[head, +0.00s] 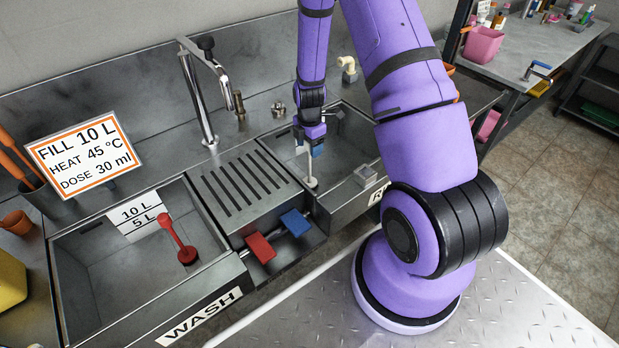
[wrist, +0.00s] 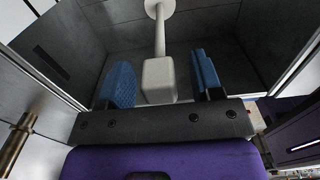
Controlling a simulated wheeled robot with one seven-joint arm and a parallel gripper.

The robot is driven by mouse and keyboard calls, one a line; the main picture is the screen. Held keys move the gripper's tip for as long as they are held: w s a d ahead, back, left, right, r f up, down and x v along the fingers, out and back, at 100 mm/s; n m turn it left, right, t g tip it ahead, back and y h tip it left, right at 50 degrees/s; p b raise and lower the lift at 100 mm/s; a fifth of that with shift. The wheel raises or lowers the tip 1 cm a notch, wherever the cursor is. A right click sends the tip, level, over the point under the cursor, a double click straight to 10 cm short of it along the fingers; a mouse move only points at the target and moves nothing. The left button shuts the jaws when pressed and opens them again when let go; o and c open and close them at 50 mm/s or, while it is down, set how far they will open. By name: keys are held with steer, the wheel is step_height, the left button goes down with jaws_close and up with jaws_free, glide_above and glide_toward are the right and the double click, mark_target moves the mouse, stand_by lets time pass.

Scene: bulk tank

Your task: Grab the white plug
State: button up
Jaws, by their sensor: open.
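The white plug (head: 310,172) stands in the right-hand sink (head: 352,163), with a round foot, a thin stem and a block-shaped handle. In the wrist view, the plug's handle (wrist: 158,80) lies between the two blue finger pads, with a visible gap on each side. My gripper (head: 316,149) is open and points down into that sink over the plug; the wrist view also shows my gripper (wrist: 161,82). In the head view, the gripper partly hides the upper end of the plug.
A red plug (head: 178,240) leans in the left sink (head: 105,282) marked WASH. A slotted drainboard (head: 243,186) separates the sinks, with red (head: 260,248) and blue (head: 295,222) pedals in front. A tall tap (head: 196,98) stands behind.

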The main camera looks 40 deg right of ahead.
steer(key=shift+f, duration=0.7)
steer(key=shift+c, duration=0.2)
jaws_close()
steer(key=shift+r, duration=0.1)
